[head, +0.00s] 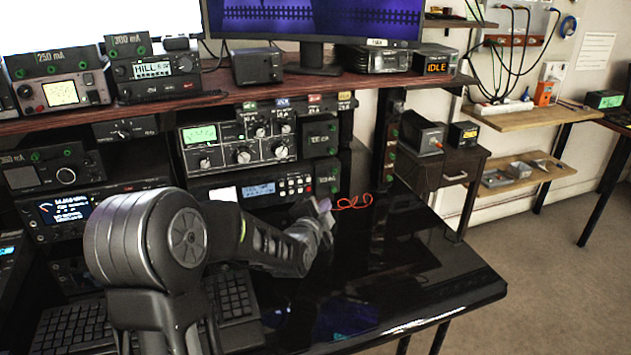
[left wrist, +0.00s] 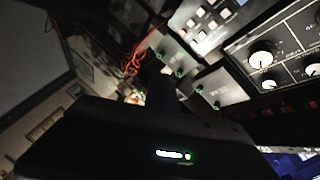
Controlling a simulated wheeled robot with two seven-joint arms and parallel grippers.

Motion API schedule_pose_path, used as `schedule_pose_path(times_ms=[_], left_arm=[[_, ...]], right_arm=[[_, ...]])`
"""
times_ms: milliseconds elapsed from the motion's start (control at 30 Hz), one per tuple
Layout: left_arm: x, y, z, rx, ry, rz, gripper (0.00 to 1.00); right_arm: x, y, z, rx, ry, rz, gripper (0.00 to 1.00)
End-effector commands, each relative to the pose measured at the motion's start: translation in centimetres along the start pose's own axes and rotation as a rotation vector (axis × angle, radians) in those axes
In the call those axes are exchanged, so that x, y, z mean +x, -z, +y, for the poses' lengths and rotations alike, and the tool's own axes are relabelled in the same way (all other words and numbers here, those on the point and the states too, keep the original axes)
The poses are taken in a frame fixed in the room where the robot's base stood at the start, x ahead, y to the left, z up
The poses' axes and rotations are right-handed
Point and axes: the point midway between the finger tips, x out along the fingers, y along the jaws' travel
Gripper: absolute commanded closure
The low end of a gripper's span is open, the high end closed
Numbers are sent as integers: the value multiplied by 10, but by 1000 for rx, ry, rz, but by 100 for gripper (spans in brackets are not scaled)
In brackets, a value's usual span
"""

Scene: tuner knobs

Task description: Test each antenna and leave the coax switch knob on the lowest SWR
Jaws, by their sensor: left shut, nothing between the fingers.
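I cannot tell which knob is the coax switch, and the meter reading is too small to read. In the left wrist view, part of a knobbed panel (left wrist: 285,55) is tilted at the upper right. My left gripper (head: 326,218) is shut and empty, right of and below the tuner, apart from its knobs. My right gripper is not in view.
A radio with a blue display (head: 262,189) sits below the tuner. A red cable (head: 352,202) lies beyond my left gripper. A keyboard (head: 75,322) is at the front left. The glossy black desk (head: 440,260) is mostly clear at the right.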

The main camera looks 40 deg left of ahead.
Motion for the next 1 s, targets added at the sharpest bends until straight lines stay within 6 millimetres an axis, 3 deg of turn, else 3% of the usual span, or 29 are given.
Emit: schedule_pose_path(times_ms=[367,1000], left_arm=[[10,-6,-5,-1,2,0,100],[67,-37,-35,-1,1,0,100]], right_arm=[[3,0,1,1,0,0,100],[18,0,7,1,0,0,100]])
